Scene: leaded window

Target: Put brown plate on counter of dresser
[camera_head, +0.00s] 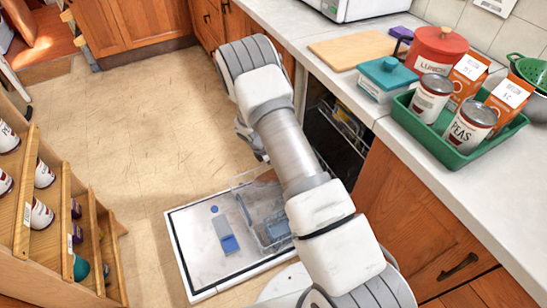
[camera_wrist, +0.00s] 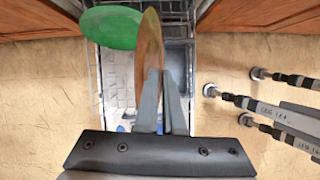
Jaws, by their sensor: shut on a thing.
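A brown plate (camera_wrist: 151,50) stands edge-on in the wrist view. My gripper (camera_wrist: 162,80) is shut on its lower part, with one finger on each side. The plate is above the dishwasher rack (camera_wrist: 97,75); I cannot tell whether it still touches the rack. In the head view my arm hides the gripper and the plate. A long white counter (camera_head: 425,165) runs above wooden cabinets on the right. I cannot tell whether this is the dresser.
A green plate (camera_wrist: 108,27) is just left of the brown one. The dishwasher door (camera_head: 200,270) lies open, low over the floor.

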